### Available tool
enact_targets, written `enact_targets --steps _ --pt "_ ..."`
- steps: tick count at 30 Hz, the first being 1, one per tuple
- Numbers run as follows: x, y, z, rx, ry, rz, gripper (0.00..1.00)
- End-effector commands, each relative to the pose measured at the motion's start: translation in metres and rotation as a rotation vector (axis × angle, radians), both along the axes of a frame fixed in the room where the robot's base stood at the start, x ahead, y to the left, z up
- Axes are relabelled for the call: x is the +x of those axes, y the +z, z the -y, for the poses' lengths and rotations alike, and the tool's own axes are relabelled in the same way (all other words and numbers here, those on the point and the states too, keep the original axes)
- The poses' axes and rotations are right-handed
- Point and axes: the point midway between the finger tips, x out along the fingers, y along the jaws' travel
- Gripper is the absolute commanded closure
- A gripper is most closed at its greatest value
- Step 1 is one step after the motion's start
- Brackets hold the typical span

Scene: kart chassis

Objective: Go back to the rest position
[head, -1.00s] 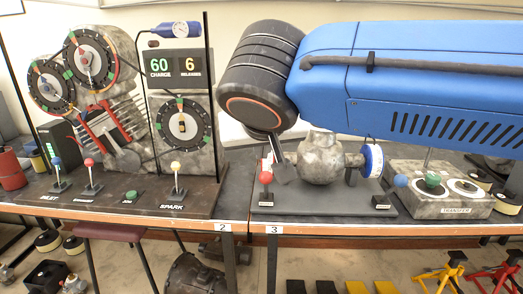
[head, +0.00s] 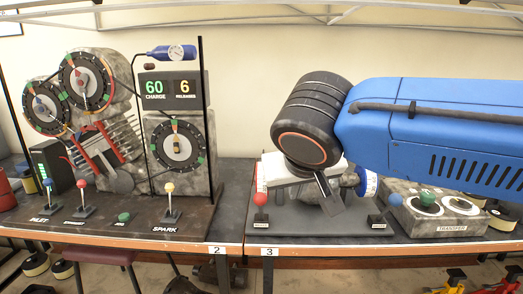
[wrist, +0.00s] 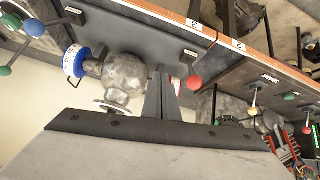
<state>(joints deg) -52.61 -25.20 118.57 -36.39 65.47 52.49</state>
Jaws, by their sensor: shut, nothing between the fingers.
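My gripper (head: 328,196) shows below the black wrist of my blue arm in the head view, in front of the grey metal housing on bench 3. In the wrist view my gripper (wrist: 160,98) has its fingers together with nothing between them. The grey housing (wrist: 125,75) with a blue-and-white dial (wrist: 76,61) is beside the fingers there. My arm hides much of this housing in the head view. I cannot tell from these views whether the gripper touches anything.
A red-knobbed lever (head: 260,200) stands just left of my gripper. The transfer box (head: 440,212) is to the right. Open air lies above the benches.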

Motion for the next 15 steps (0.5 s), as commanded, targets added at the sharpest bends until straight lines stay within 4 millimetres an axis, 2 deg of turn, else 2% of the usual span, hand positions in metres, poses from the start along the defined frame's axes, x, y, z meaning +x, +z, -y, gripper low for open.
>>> enact_targets --steps 1,6,15 --pt "0.000 -0.008 0.017 -0.006 -0.014 -0.019 1.00" --pt "-0.005 -0.036 0.060 -0.020 -0.032 -0.083 1.00" --pt "-0.027 -0.083 0.125 -0.016 -0.061 -0.184 1.00"
